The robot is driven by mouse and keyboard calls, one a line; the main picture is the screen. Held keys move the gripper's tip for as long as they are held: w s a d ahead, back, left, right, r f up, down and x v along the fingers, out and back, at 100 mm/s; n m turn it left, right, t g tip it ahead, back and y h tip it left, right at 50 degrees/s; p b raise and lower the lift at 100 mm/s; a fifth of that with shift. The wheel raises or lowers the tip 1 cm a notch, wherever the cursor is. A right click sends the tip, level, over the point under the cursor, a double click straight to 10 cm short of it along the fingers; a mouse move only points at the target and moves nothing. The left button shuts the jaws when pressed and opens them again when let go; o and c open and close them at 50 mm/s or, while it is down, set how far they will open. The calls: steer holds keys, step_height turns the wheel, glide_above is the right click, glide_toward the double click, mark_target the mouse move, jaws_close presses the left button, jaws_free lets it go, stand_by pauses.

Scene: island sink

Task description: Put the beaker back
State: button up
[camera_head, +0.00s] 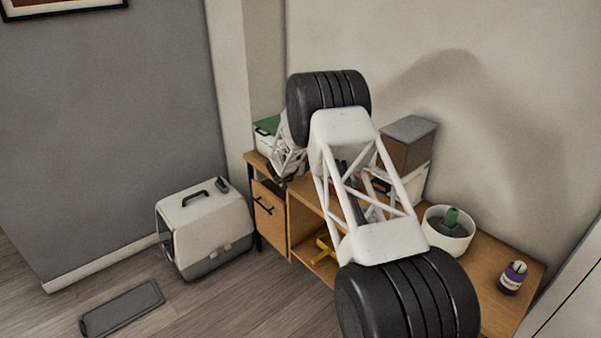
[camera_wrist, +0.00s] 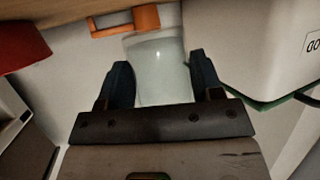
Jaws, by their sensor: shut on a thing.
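The beaker (camera_wrist: 156,72), a pale translucent vessel, is between the two dark blue fingers of my gripper (camera_wrist: 159,62) in the wrist view. My gripper is shut on it. An orange bracket-like piece (camera_wrist: 147,18) lies just beyond the beaker's far end; I cannot tell whether they touch. In the head view my arm blocks much of the wooden furniture, and I cannot make out the beaker there.
A white container with a green rim (camera_wrist: 228,45) is close on the right in the wrist view; a red object (camera_wrist: 20,47) is at left. The head view shows the wooden desk (camera_head: 490,262), white pot (camera_head: 447,240), purple bottle (camera_head: 512,278) and pet carrier (camera_head: 205,225).

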steer(key=shift+f, duration=1.7)
steer(key=shift+f, duration=0.15)
steer(key=o, duration=0.9)
steer(key=shift+o, duration=0.2)
steer(key=v, duration=1.2)
